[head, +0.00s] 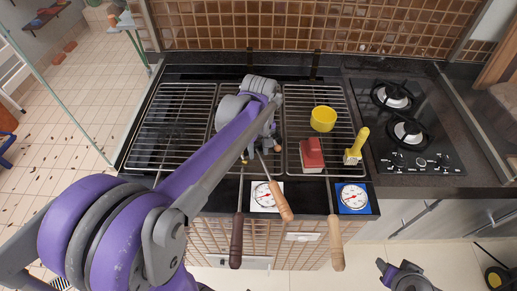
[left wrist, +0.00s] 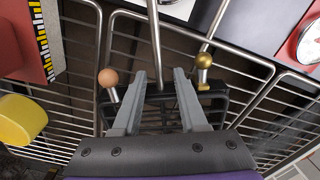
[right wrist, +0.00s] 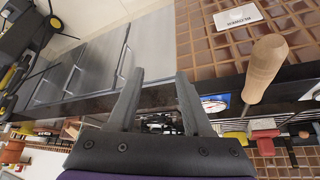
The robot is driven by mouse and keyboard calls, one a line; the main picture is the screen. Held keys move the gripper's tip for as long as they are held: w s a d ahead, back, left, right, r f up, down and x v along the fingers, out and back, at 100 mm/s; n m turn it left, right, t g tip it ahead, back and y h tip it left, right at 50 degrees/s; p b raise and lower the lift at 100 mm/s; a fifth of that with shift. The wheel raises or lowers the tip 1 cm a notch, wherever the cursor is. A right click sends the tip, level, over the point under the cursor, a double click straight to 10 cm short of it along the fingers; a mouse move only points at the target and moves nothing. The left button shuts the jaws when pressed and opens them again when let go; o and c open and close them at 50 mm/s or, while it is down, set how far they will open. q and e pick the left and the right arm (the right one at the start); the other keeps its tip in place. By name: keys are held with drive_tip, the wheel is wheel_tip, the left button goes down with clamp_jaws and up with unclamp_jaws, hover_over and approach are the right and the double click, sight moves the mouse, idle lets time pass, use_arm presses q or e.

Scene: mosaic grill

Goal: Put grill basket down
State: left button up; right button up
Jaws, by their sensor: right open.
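My left gripper (left wrist: 160,73) is over the middle grate, its fingers apart. In the left wrist view a dark wire frame, apparently the grill basket (left wrist: 225,102), lies below and between the fingers, with a metal rod (left wrist: 155,40) running to the top edge. I cannot tell whether the fingers touch it. In the head view my arm hides most of it; a tilted orange-brown wooden handle (head: 285,205) sticks out toward the front. My right gripper (right wrist: 160,73) is open and empty, off the counter at the lower right of the head view (head: 392,268).
A yellow cup (head: 323,119), a red block (head: 312,154) and a yellow-handled brush (head: 356,147) stand on the right grate. A dark handle (head: 236,242) and a light handle (head: 336,244) overhang the front. Two dials (head: 352,197) line the edge. The left grate (head: 170,125) looks clear.

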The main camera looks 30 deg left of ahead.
sight(259, 153)
use_arm(q)
drive_tip(key=shift+r, duration=0.1)
wheel_tip(259, 153, up, 12)
drive_tip(key=shift+p, duration=0.35)
drive_tip(key=shift+s+d, duration=0.1)
idle(1.4)
